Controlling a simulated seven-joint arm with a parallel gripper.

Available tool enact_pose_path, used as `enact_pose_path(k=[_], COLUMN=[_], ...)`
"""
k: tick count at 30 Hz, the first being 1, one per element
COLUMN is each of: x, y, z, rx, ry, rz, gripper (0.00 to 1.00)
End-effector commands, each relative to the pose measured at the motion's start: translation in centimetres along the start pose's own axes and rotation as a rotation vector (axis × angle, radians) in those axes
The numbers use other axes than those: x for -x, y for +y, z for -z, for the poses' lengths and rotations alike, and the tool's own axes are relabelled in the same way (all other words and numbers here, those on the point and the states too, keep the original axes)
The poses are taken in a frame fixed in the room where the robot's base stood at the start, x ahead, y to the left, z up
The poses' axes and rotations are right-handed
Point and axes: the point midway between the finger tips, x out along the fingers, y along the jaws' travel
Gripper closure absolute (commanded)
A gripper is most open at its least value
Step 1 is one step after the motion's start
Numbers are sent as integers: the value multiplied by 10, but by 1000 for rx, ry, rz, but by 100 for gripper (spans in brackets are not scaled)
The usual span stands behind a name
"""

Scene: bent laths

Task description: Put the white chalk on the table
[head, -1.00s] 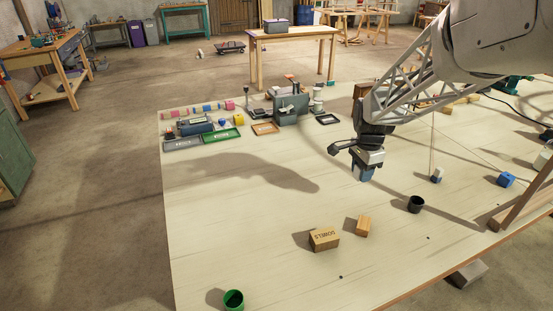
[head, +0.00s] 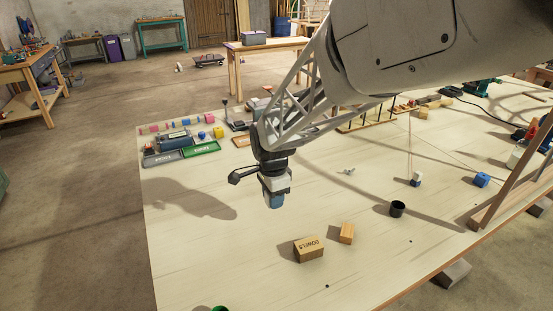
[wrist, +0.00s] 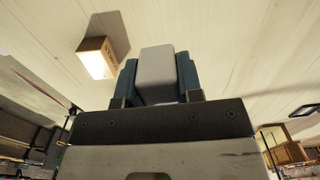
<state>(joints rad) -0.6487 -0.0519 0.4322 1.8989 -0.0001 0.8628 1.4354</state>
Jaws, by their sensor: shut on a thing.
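My gripper (head: 274,201) hangs over the left-middle of the pale table (head: 200,255), fingers pointing down. In the wrist view my gripper (wrist: 157,66) is shut on a pale grey-white block, which I take to be the white chalk (wrist: 158,74). It sits between the two blue fingers. In the head view the chalk cannot be made out behind the fingers. The gripper appears above the tabletop; the exact gap is hard to tell.
A black cup (head: 397,209) stands farther right. Grey and green trays (head: 201,149) lie at the back left. The left-front table is mostly clear.

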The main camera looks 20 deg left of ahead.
Motion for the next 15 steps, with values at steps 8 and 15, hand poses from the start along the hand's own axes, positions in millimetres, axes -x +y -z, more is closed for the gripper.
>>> enact_pose_path(k=[8, 15], x=[-36, -50], y=[0, 0], z=[-7, -7], rx=[1, 1], ry=[0, 0], rz=[-1, 1], gripper=[91, 91])
